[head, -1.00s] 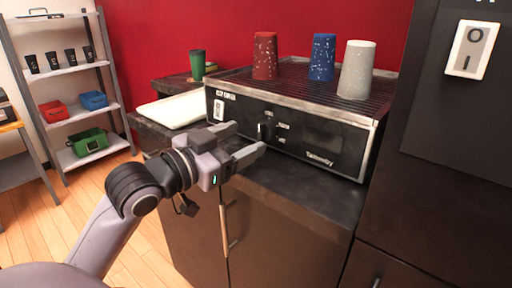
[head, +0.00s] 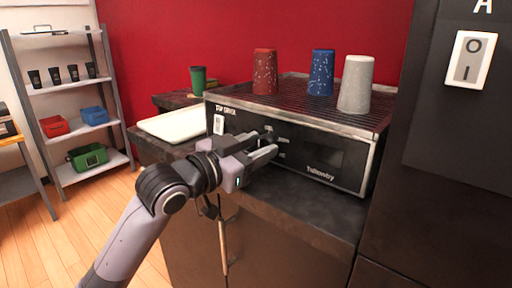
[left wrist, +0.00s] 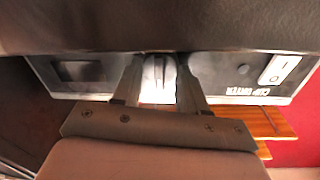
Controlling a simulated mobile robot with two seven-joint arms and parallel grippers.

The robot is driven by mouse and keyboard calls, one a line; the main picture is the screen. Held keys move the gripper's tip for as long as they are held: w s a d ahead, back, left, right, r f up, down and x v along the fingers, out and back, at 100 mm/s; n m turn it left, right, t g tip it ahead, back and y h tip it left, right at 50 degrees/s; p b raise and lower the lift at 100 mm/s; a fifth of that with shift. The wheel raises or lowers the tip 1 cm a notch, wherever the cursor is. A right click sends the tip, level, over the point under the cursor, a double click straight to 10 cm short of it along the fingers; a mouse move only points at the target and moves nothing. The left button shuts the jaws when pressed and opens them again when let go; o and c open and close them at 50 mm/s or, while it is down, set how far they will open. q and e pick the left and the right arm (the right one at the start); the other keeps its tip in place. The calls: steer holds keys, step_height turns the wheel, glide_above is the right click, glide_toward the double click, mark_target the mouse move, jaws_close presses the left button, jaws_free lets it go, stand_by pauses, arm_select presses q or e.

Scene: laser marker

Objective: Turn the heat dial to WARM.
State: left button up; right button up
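The cup dryer (head: 325,160) is a dark box with a metal frame on the counter. Its heat dial (left wrist: 159,72) shows in the left wrist view as a pale, ridged knob between my fingers. My left gripper (head: 272,145) is at the dryer's front panel, its fingers apart on either side of the dial; it also shows in the left wrist view (left wrist: 159,88). Small gaps seem to remain beside the knob. In the head view the fingers mostly hide the dial, and its setting and the WARM mark are not readable. My right gripper is not in view.
Red (head: 265,72), blue (head: 321,72) and pale grey (head: 356,85) cups stand upside down on the dryer's rack. A rocker switch (head: 218,124) is left of the dial. A white tray (head: 176,123) and green cup (head: 198,80) are at left. A dark cabinet (head: 450,150) bounds the right.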

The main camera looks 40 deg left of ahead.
arm_select(q)
steer(key=shift+c, duration=0.7)
steer(key=shift+r+m+p, duration=0.15)
steer(key=shift+m+p, duration=0.75)
steer(key=m+p, duration=0.5)
steer(key=shift+d+m+g, duration=0.15)
steer(key=shift+m+g, duration=0.15)
steer(key=shift+m, duration=0.1)
steer(key=shift+m+p, duration=0.7)
steer(key=shift+p, duration=0.1)
steer(key=shift+m+y+p, duration=0.4)
steer(key=shift+m, duration=0.2)
steer(key=shift+m+p, duration=0.45)
steer(key=shift+m, duration=0.15)
steer(key=shift+f, duration=0.2)
